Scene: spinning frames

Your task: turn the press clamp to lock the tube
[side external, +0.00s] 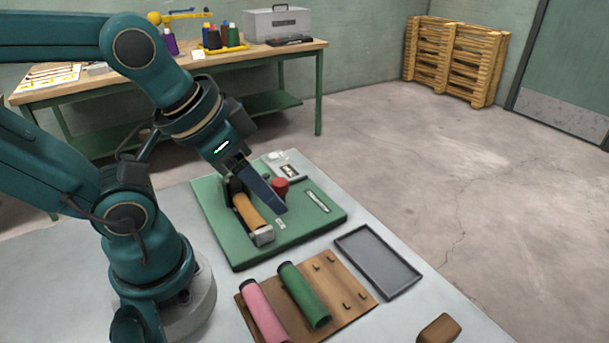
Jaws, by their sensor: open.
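An orange-brown tube (249,212) lies on the green base plate (237,257). A grey metal block (262,236) sits at its near end, and a dark part stands at its far end. I cannot tell for sure which part is the press clamp. A red knob (280,186) stands on the plate right of the tube. My gripper (258,203) is open and low over the plate, by the tube. One long dark blue finger slants down between the tube and the knob. The other finger is mostly hidden, and contact cannot be made out.
A brown pegged board (335,315) in front holds a pink tube (264,310) and a green tube (304,294). An empty grey tray (378,261) lies to its right. A brown block (439,329) sits near the table's front edge. A workbench (300,56) stands behind.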

